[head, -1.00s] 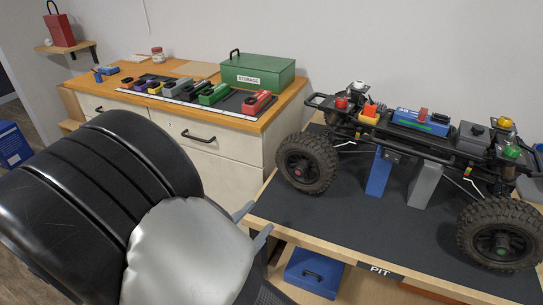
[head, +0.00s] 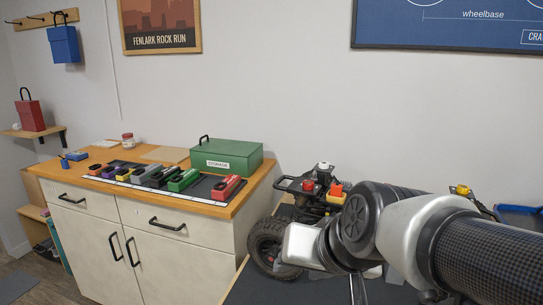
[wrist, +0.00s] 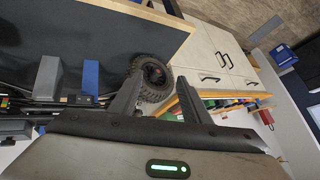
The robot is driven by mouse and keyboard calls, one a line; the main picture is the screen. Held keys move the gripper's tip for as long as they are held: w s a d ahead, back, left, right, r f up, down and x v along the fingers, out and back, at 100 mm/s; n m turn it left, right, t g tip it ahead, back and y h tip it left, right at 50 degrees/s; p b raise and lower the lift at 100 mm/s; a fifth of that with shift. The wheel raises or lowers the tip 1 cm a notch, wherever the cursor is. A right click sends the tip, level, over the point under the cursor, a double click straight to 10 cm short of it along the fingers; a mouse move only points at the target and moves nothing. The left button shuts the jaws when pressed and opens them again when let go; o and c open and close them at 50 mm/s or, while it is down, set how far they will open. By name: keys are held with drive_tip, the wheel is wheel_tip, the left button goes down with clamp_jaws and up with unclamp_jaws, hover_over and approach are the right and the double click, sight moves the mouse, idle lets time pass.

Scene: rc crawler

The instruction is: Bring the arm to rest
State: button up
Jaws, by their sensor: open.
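My arm comes in from the right edge of the head view and reaches across the crawler bench. My gripper (wrist: 160,88) shows in the wrist view with its two dark fingers apart and nothing held between them. A black crawler tyre (wrist: 154,72) shows beyond the fingers, with no clear contact. In the head view the RC crawler (head: 320,190) stands on the bench behind my arm. Its near left tyre (head: 268,243) and some red and orange parts show; my arm hides most of the rest.
A wooden-topped cabinet (head: 70,168) stands left of the bench, with a green storage box (head: 228,160) and a row of coloured items on a dark mat. The bench's dark top (head: 243,290) shows below the tyre. Open floor (head: 30,275) lies at far left.

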drive_tip(key=s+d+g+h, duration=0.2)
drive_tip(key=s+d+h, duration=0.1)
drive_tip(key=s+d, duration=0.55)
wheel_tip(320, 180, up, 24)
drive_tip(key=p, duration=2.5)
drive_tip(key=w+a+f+m+t+y+b, duration=0.1)
drive_tip(key=w+a+f+b, duration=0.1)
drive_tip(key=w+a+f, duration=0.45)
drive_tip(key=w+a+f+t+y+b, duration=0.1)
drive_tip(key=w+a+f+y+b, duration=0.2)
drive_tip(key=w+a, duration=0.55)
drive_tip(key=w+a+f+m+t+b, duration=0.1)
drive_tip(key=w+a+f+t+b, duration=0.1)
drive_tip(key=w+a+f, duration=0.6)
drive_tip(key=m+t+h+b, duration=0.2)
drive_tip(key=t+h+b, duration=0.55)
drive_tip(key=h, duration=0.45)
approach(271, 259)
drive_tip(key=shift+g, duration=0.35)
drive_tip(key=x, duration=0.8)
drive_tip(key=shift+a+r+b, duration=0.1)
drive_tip(key=shift+r+b, duration=0.15)
drive_tip(key=shift+b, duration=0.1)
